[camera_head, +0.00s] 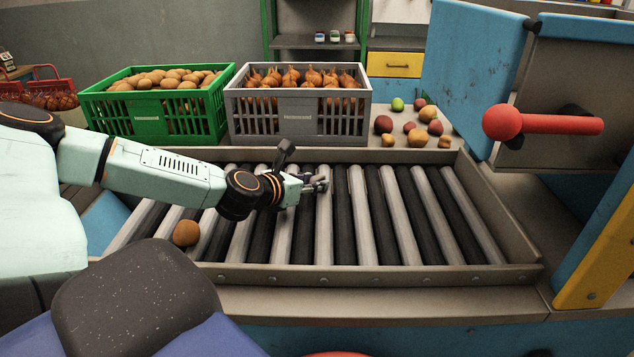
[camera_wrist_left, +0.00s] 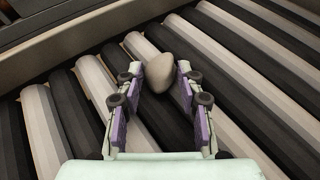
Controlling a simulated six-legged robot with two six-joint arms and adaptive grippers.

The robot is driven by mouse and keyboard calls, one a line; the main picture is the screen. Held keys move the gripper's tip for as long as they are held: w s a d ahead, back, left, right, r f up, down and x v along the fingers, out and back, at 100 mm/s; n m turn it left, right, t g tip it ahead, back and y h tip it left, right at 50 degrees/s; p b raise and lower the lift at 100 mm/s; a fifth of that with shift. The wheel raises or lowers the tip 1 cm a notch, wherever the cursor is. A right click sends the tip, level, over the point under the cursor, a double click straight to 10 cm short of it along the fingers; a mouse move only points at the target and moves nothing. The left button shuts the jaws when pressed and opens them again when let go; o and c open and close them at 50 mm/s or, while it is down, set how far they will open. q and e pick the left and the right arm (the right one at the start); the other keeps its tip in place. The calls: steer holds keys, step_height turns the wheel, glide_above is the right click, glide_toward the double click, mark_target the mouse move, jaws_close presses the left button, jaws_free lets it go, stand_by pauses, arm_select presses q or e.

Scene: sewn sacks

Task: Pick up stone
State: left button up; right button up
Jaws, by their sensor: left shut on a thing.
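A smooth beige-grey stone (camera_wrist_left: 160,72) shows in the left wrist view, between the fingertips of my left gripper (camera_wrist_left: 155,85). The purple-padded fingers are shut on it from both sides. In the head view my left gripper (camera_head: 318,184) is over the middle of the roller conveyor (camera_head: 405,273), low above the rollers. The stone is hard to make out there. I cannot tell whether the stone still touches the rollers. My right gripper is not in view.
A round brown potato-like item (camera_head: 186,233) lies on the rollers at the left. A green crate (camera_head: 150,130) of potatoes and a grey crate (camera_head: 300,122) of onions stand behind the conveyor. Several fruits (camera_head: 410,127) lie behind right. A red handle (camera_head: 550,125) juts out at right.

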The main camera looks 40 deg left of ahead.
arm_select(q)
steer(key=c, duration=0.4)
steer(key=shift+o, duration=0.2)
steer(key=shift+r, duration=0.1)
